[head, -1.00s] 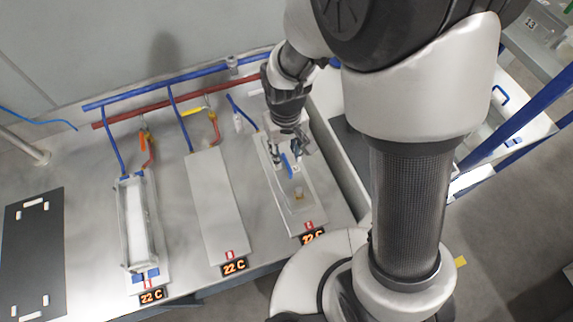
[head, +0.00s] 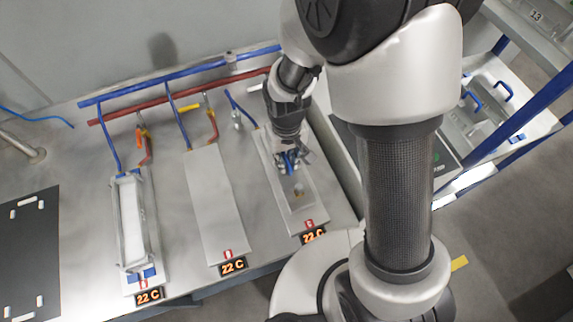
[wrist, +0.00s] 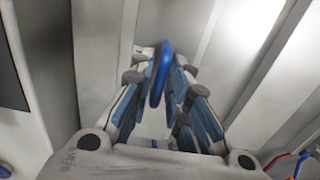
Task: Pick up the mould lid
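A blue upright handle (wrist: 162,75) stands between my gripper's fingertips in the wrist view. It appears to belong to the mould lid (head: 304,203), a long grey piece on the rightmost plate of the bench in the head view. My gripper (head: 287,160) points down over the upper half of that piece. Its fingers (wrist: 165,62) have closed in on both sides of the handle and appear to touch it. The fingers and wrist hide part of the lid. I see no clear gap under the lid.
A middle bare plate (head: 214,205) and a left plate with an open-topped tray (head: 133,225) lie to the left. Red and blue pipes (head: 180,80) run behind. A dark panel (head: 28,250) lies far left. A blue-framed rack (head: 520,115) stands right.

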